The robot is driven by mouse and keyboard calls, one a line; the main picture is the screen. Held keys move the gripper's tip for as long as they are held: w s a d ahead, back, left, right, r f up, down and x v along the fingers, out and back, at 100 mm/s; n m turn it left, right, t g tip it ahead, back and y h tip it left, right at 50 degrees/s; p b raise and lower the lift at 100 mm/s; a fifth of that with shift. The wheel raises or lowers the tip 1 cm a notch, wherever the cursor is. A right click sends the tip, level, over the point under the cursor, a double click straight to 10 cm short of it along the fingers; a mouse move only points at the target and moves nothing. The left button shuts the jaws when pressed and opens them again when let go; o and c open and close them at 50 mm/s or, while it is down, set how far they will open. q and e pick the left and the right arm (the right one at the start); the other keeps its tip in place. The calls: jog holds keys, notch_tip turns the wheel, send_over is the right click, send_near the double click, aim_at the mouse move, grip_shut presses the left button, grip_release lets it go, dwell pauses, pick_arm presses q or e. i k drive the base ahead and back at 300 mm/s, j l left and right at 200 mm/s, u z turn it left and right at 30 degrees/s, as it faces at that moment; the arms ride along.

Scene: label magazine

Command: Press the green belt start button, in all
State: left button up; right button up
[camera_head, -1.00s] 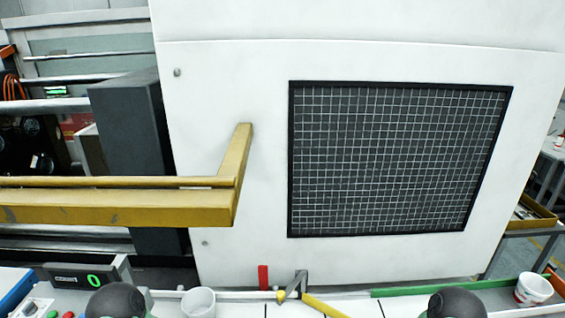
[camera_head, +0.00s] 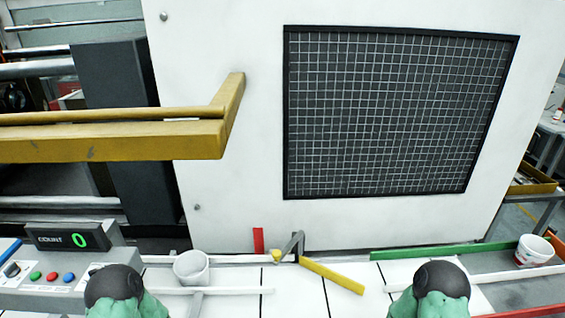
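The green button (camera_head: 36,276) sits on a grey control panel (camera_head: 62,301) at the lower left of the head view. A red button (camera_head: 52,276) and a blue button (camera_head: 69,277) are in the same row to its right, and a black switch (camera_head: 12,270) is to its left. Above them a counter display (camera_head: 67,237) reads COUNT 0 in green. Neither gripper can be made out. Only dark, rounded parts with green below show at the bottom edge, probably of my arms. The left one covers the panel's right end.
A white cup (camera_head: 191,267) stands right of the panel, and another cup (camera_head: 533,252) is at the far right. A yellow bar (camera_head: 332,276) lies across the white surface. A yellow beam (camera_head: 110,140) juts in from the left before a white cabinet (camera_head: 400,120).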

aim_at(35, 275)
jog(key=k, duration=0.55)
jog(key=u, duration=0.45)
jog(key=l+u, duration=0.15)
jog(key=u, duration=0.35)
jog(key=l+u, duration=0.1)
jog(key=u, duration=0.35)
jog(key=l+u, duration=0.15)
jog(key=l, duration=0.15)
